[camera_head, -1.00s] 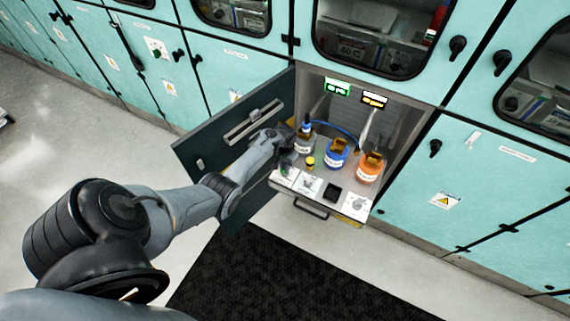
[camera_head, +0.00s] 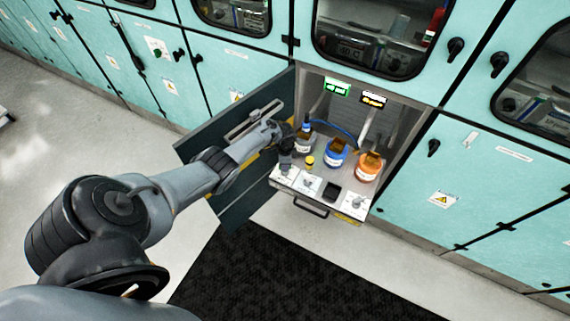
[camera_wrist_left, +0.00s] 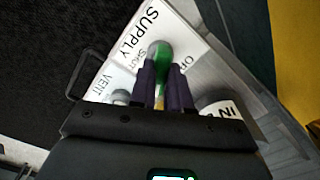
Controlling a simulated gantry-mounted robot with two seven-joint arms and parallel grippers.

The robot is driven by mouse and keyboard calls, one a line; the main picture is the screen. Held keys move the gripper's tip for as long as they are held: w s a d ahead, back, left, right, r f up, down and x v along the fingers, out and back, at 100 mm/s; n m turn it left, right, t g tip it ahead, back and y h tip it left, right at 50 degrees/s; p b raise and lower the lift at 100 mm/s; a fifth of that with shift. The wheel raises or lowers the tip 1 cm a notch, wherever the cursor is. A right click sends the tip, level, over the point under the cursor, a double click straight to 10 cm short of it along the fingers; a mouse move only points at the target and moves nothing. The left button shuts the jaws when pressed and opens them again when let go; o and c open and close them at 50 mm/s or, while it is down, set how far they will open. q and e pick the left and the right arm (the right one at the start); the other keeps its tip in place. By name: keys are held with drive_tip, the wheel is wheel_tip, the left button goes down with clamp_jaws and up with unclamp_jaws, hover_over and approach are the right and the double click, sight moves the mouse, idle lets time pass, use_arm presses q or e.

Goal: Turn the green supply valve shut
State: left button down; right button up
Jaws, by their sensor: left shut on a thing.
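The green supply valve (camera_wrist_left: 163,56) shows in the left wrist view on a white plate marked SUPPLY (camera_wrist_left: 139,28), with SHUT and a partly covered second word beside it. Its green handle runs between the two fingers of my left gripper (camera_wrist_left: 164,84), which is shut on it. In the head view my left gripper (camera_head: 286,160) is over the left front of the pulled-out tray (camera_head: 318,202) and hides the valve. The handle's exact angle is hard to tell because the fingers cover part of it. My right gripper is in neither view.
A small yellow-topped item (camera_head: 309,162) is close to my gripper. The open dark door (camera_head: 228,185) lies under my arm.

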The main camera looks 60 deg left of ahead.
use_arm(q)
drive_tip(key=m, duration=0.3)
drive_tip(key=shift+f+b, duration=0.1)
drive_tip(key=shift+b, duration=0.25)
drive_tip(key=shift+m+b, duration=0.35)
drive_tip(key=shift+m, duration=1.05)
drive_tip(key=c, duration=1.1)
unclamp_jaws()
drive_tip(key=shift+r+p, duration=0.3)
drive_tip(key=shift+r, duration=0.25)
wheel_tip(320, 180, up, 10)
drive_tip(key=p, duration=0.4)
drive_tip(key=shift+f, duration=0.1)
